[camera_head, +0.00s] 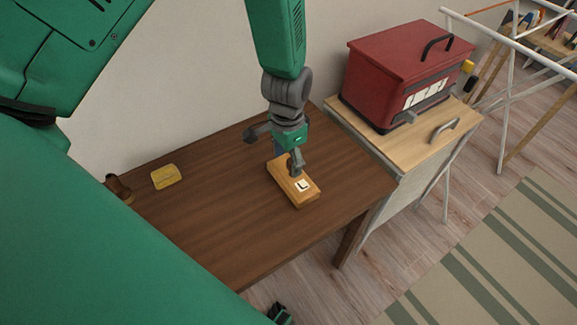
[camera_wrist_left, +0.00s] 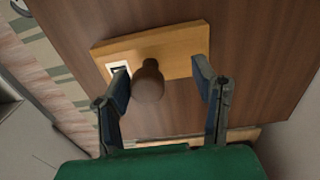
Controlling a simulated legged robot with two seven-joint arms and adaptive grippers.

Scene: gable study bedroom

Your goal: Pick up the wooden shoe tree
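A tan wooden block (camera_head: 292,184) with a white label marked "L" lies on the brown table. In the left wrist view a dark brown, round-headed wooden piece (camera_wrist_left: 149,82) shows in front of this block (camera_wrist_left: 178,50); it looks like the shoe tree, but I cannot be sure. My left gripper (camera_head: 276,151) is open above the block. In the wrist view its fingers (camera_wrist_left: 162,78) stand either side of the brown piece, with visible gaps. A small dark and green part at the bottom edge (camera_head: 279,314) may be my right gripper; its fingers cannot be made out.
A yellow flat item (camera_head: 165,177) and a brown rounded item (camera_head: 118,188) lie at the table's left end. A red box (camera_head: 400,75) stands on a pale-topped cabinet (camera_head: 352,128) to the right. A white rack stands beyond it. The table's front middle (camera_head: 225,235) is clear.

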